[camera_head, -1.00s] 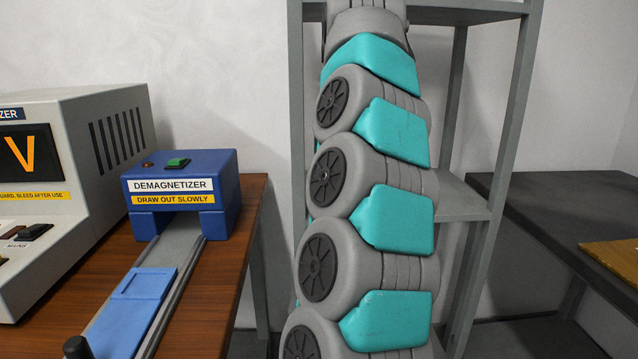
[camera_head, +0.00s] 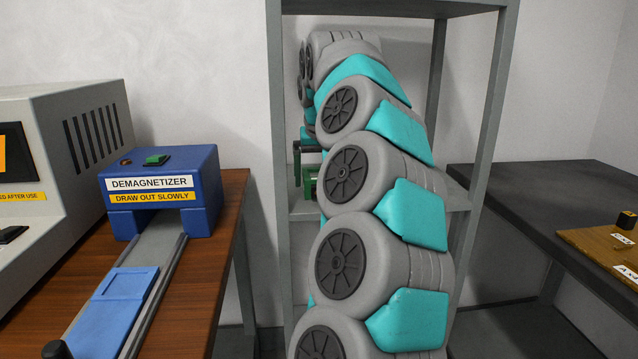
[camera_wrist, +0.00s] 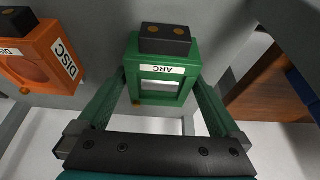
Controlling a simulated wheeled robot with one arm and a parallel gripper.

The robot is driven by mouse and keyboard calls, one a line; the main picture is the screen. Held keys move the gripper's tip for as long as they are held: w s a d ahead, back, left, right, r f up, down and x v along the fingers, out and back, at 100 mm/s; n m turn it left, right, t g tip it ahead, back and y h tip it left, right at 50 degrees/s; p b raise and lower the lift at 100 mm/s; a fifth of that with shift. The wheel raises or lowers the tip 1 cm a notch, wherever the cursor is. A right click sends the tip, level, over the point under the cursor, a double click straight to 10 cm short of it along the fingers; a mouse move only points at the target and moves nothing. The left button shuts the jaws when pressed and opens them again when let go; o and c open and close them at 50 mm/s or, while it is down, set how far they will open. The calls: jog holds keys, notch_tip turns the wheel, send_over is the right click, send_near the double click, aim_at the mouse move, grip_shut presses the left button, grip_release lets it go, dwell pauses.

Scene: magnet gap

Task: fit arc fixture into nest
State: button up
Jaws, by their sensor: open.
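The arc fixture (camera_wrist: 142,95) is a green block-shaped frame with a white "ARC" label and a dark block on top. In the wrist view it stands on the grey shelf, between the ends of my gripper's green fingers (camera_wrist: 162,88). The fingers are open, one on each side; I cannot tell if they touch it. In the head view, a green part (camera_head: 309,184) shows at shelf level, partly hidden by my arm; I cannot tell fixture from finger there. I cannot make out the nest.
An orange "DISC" fixture (camera_wrist: 45,60) stands left of the arc fixture. A grey shelf post (camera_head: 277,150) rises beside my arm. The blue demagnetizer (camera_head: 165,190) sits on the wooden table at left. A dark table (camera_head: 550,195) at right bears a tan board (camera_head: 582,238) with white labels.

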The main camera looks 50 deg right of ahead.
grip_shut()
dwell(0.8)
